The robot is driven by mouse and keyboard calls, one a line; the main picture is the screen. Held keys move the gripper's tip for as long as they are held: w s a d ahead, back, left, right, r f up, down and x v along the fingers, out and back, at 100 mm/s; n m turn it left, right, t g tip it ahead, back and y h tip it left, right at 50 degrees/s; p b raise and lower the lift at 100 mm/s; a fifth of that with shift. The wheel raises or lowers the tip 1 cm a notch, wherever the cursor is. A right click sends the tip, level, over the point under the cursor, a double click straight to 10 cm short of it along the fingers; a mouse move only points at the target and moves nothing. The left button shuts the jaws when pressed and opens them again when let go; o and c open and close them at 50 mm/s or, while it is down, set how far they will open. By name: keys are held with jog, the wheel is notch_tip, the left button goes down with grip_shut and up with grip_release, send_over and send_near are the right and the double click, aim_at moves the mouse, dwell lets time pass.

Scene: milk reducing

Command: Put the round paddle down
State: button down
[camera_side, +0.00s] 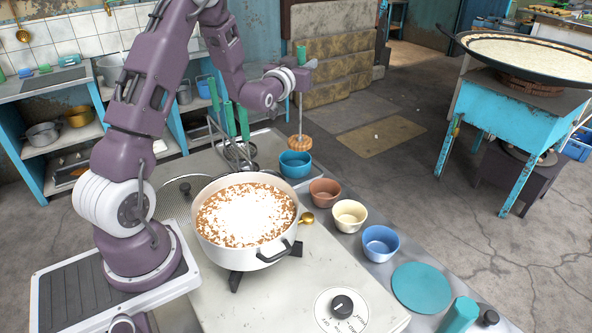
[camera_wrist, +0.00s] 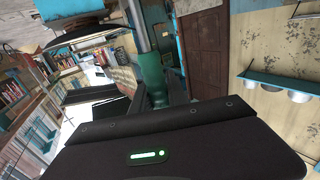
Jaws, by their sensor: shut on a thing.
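My gripper (camera_side: 302,69) is at the end of my raised arm in the side view, shut on the green handle of the round paddle. The paddle hangs upright, its round, ridged wooden head (camera_side: 299,144) just above or behind the teal bowl (camera_side: 295,164); I cannot tell whether they touch. In the wrist view the paddle's green handle (camera_wrist: 152,80) and metal shaft run up from between the jaws. The fingers are mostly hidden there by the dark gripper body. The white pot (camera_side: 246,220) of milk with brown bits stands on the stove, left of the paddle.
Brown (camera_side: 325,192), cream (camera_side: 350,215) and blue (camera_side: 380,243) bowls line the counter right of the pot. A teal disc (camera_side: 421,288) lies at the front right. Green-handled tools (camera_side: 236,128) with a wire whisk stand left of the paddle. Open floor lies beyond the counter.

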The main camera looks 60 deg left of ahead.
aim_at(301, 101)
notch_tip(301, 101, down, 10)
jog(key=a, duration=0.2)
jog(key=shift+s+a+r+n+y, duration=0.15)
jog(key=shift+a+r+n+y, duration=0.15)
jog(key=shift+y, duration=0.1)
jog(key=shift+f, duration=0.1)
jog(key=c, duration=1.3)
grip_release()
jog(key=shift+d+f, duration=0.1)
jog(key=v, duration=0.7)
jog(key=shift+s+d+r, duration=0.2)
jog(key=shift+r, duration=0.05)
